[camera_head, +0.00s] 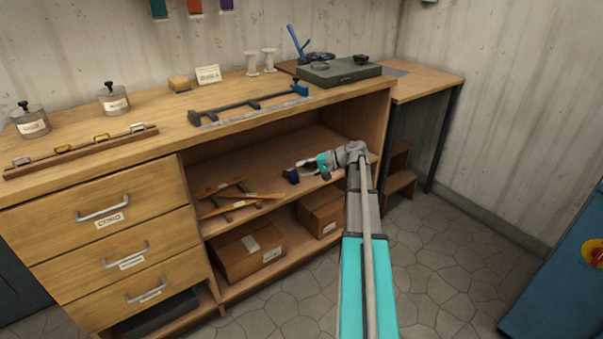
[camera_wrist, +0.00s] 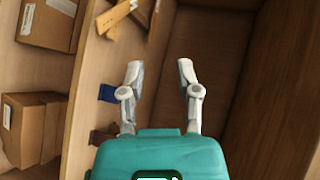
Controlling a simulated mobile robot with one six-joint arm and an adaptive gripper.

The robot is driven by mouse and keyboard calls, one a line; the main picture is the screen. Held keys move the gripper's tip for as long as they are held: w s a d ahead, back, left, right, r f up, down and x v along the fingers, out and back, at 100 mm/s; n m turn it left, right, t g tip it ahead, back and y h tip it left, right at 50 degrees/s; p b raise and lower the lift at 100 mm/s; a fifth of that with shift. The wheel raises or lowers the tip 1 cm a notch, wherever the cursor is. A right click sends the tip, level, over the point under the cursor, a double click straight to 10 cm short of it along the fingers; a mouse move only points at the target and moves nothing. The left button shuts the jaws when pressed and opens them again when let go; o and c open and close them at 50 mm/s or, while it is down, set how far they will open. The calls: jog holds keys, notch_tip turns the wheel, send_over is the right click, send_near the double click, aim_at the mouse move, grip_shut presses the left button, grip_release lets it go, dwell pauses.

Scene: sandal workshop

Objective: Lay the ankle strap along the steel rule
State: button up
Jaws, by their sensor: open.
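The steel rule (camera_head: 256,112) appears as a thin grey strip along the front of the bench top. A dark bar (camera_head: 240,105) with a blue end lies just behind it. I cannot tell for sure which thing is the ankle strap. A small dark blue piece (camera_head: 291,176) sits at the open shelf's front edge; it shows in the wrist view (camera_wrist: 107,93), with a brown piece (camera_wrist: 102,136) close by. My gripper (camera_wrist: 160,70) is open and empty inside the shelf bay, with the blue piece beside its left finger, apart from it.
Wooden slats on dark strips (camera_head: 240,205) lie left on the shelf. Cardboard boxes (camera_head: 247,250) stand below. The bench top (camera_head: 160,135) holds jars (camera_head: 114,100), a rack with small buckles (camera_head: 80,152), spools (camera_head: 252,63) and a green-grey plate (camera_head: 338,72). The bench's front edge overhangs the bay.

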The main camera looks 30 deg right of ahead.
jog(key=s+a+f+n+g+h, duration=0.1)
jog(key=s+a+f+g, duration=0.15)
jog(key=a, duration=0.55)
jog(key=s+a+f+n+g+h, duration=0.1)
jog(key=a+f+n+g, duration=0.15)
jog(key=a, duration=0.45)
jog(key=s+a+f+n+g+h, duration=0.1)
jog(key=s+a+f, duration=0.15)
jog(key=a, duration=0.55)
jog(key=s+a+f+n+g+h, duration=0.3)
jog(key=s+a+h, duration=0.3)
jog(key=s+a, duration=0.5)
jog(key=shift+s+a+f+n+h, duration=0.2)
jog(key=shift+a+f+n+h, duration=0.2)
jog(key=shift+a+n, duration=0.15)
notch_tip(320, 180, up, 32)
jog(key=p, duration=3.2)
jog(key=shift+r+p, duration=0.25)
jog(key=shift+p, duration=0.05)
